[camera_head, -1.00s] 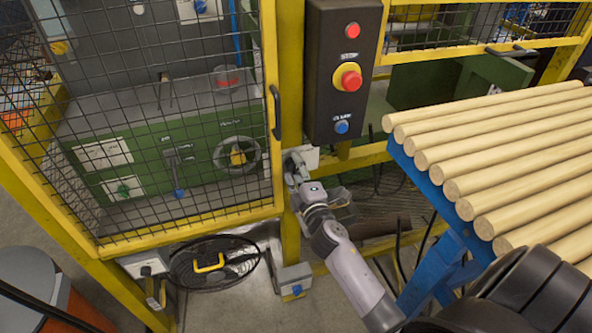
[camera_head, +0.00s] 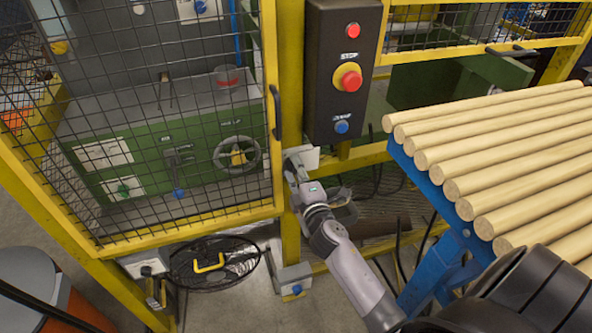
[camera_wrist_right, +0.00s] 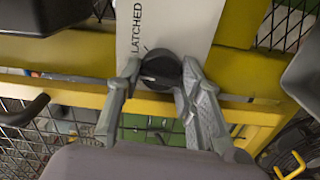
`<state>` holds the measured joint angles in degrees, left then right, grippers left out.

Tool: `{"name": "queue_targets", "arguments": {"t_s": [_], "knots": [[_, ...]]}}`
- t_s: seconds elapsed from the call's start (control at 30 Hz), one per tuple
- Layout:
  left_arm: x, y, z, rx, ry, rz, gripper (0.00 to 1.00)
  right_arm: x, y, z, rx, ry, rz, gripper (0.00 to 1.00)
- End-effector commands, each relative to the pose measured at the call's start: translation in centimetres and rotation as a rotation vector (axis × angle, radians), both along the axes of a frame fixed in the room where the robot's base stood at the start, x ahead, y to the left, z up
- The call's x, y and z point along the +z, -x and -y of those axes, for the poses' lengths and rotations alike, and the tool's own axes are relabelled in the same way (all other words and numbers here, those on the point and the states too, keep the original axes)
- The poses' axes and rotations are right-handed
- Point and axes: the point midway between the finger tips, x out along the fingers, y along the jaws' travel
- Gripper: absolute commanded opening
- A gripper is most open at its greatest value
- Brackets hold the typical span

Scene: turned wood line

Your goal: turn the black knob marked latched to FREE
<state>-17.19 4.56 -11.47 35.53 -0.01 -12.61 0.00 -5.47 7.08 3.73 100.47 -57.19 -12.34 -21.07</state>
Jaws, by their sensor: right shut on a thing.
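The black knob (camera_wrist_right: 161,70) sits on a light plate (camera_wrist_right: 172,22) with the printed word LATCHED, seen in the right wrist view. My right gripper (camera_wrist_right: 158,75) is shut on the knob, one finger on each side of it. In the head view my right gripper (camera_head: 296,170) is at the pale plate (camera_head: 308,157) on the yellow post, below the dark button box; the knob is hidden there. Any FREE marking is not visible. My left gripper does not show.
A dark button box (camera_head: 340,70) with red and blue buttons hangs just above. The yellow mesh door (camera_head: 160,120) with a black handle (camera_head: 274,112) is to the left. Wooden rods (camera_head: 490,150) lie on a blue stand (camera_head: 425,190) at right.

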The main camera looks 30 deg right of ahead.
Motion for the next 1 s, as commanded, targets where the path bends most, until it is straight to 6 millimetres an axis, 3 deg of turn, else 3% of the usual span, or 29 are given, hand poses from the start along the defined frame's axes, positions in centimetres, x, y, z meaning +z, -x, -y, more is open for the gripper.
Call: {"name": "queue_targets", "arguments": {"t_s": [0.7,1.0], "knots": [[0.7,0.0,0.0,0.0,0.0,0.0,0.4,-0.1,0.0,0.0,0.0,0.595,-0.146,0.06],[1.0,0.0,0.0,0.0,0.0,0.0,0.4,-0.1,0.0,0.0,0.0,0.775,-0.188,0.06]]}}
